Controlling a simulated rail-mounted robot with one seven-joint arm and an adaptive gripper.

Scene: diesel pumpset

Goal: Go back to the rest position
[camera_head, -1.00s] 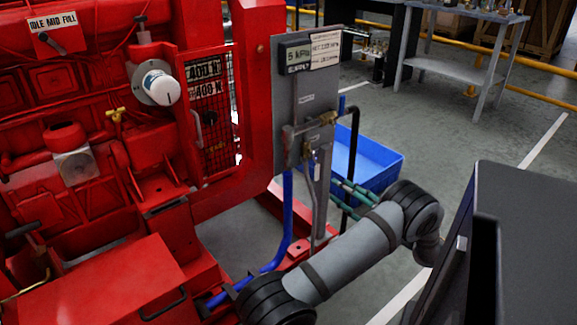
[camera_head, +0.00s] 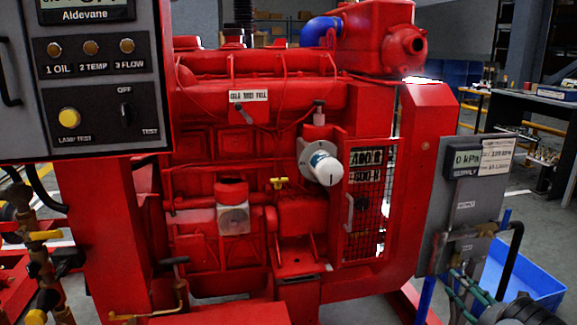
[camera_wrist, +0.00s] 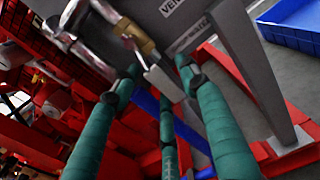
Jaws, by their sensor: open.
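My gripper (camera_head: 462,283) shows at the lower right of the head view, just in front of the lower part of the grey supply panel (camera_head: 470,200). Its teal fingers are open and spread in the wrist view (camera_wrist: 155,72). A brass valve (camera_wrist: 136,38) with a pale lever (camera_wrist: 165,82) is close beyond and between the fingertips. I cannot tell whether a finger touches it. The brass valve also shows on the panel in the head view (camera_head: 487,229). The panel's display (camera_head: 467,159) reads 0 kPa. Most of my arm is out of view.
The red engine (camera_head: 260,150) fills the middle, with a mesh guard (camera_head: 365,205) beside the panel. A control box (camera_head: 100,85) stands at the left. A blue bin (camera_head: 530,272) lies on the floor behind my gripper. Open floor (camera_head: 545,215) shows at the right.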

